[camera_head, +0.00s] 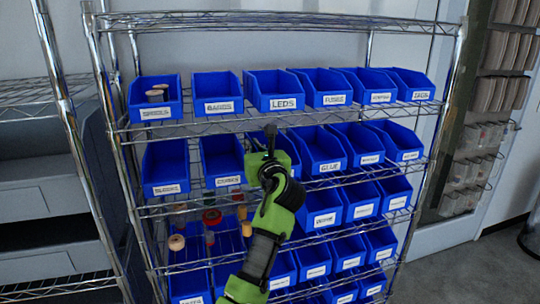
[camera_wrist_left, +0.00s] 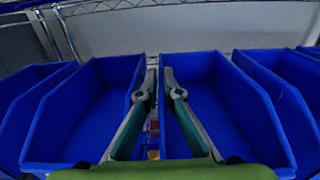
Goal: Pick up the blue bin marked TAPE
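Blue bins stand in rows on a wire shelf rack. I cannot read the word TAPE on any label in the head view. My left gripper (camera_head: 270,145) is in front of the second row. It and my arm cover most of one blue bin (camera_head: 285,148) and its label, left of the GLUE bin (camera_head: 322,148). In the left wrist view the left gripper (camera_wrist_left: 158,78) has its fingers apart, at the narrow gap between a left bin (camera_wrist_left: 75,110) and a right bin (camera_wrist_left: 222,105). No bin is seen held. My right gripper is out of view.
The LEDS bin (camera_head: 275,92) and the FUSES bin (camera_head: 322,86) stand on the top row. Several spools (camera_head: 177,242) stand on the third row. The wire rack's left post (camera_head: 112,130) and another shelf (camera_head: 45,95) are at left. Open floor (camera_head: 450,275) shows at lower right.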

